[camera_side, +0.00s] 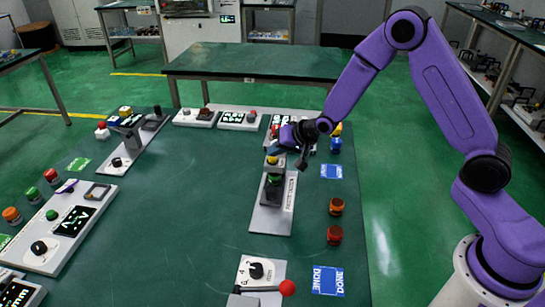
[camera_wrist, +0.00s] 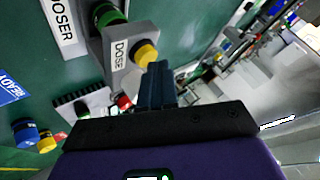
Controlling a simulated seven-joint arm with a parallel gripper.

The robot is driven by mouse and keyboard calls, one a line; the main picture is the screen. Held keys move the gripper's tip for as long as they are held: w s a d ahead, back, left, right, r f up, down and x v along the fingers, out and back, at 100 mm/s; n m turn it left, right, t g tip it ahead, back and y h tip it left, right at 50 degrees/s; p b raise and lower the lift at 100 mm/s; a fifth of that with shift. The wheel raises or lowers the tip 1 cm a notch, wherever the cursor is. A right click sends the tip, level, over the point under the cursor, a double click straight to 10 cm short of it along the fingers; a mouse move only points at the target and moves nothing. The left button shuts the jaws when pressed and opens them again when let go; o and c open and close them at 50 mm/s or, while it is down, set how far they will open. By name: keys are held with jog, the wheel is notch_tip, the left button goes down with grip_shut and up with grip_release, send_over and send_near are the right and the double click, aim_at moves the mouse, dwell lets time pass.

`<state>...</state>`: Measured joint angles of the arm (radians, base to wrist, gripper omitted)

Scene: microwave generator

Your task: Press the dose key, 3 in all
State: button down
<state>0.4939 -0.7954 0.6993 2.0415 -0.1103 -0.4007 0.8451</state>
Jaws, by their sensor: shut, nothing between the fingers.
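The dose key is a yellow round button (camera_wrist: 146,55) on a grey block (camera_wrist: 120,46) labelled DOSE in the wrist view. In the side view the yellow key (camera_side: 272,160) sits at the far end of the doser plate (camera_side: 270,220). My gripper (camera_wrist: 158,68) is shut and empty, its dark fingers together. The fingertips are right by the key's edge in the wrist view; I cannot tell whether they touch it. In the side view my gripper (camera_side: 273,150) is just above the key, and the contact point is too small to make out.
A green-topped part (camera_side: 274,181) stands on the doser beside the key block. Behind are panels with a display (camera_side: 238,118) and a red button. Blue (camera_side: 336,145), orange (camera_side: 336,206) and red (camera_side: 334,235) buttons line the right edge. The table's middle left is clear.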

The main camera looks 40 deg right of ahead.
aim_at(276, 158)
jog(key=shift+f, duration=0.2)
dwell(0.3)
jog(key=shift+r, duration=1)
jog(key=shift+r, duration=0.1)
jog(key=shift+r, duration=2.4)
dwell(0.6)
notch_tip(276, 158, up, 4)
jog(key=shift+f, duration=0.1)
dwell(0.5)
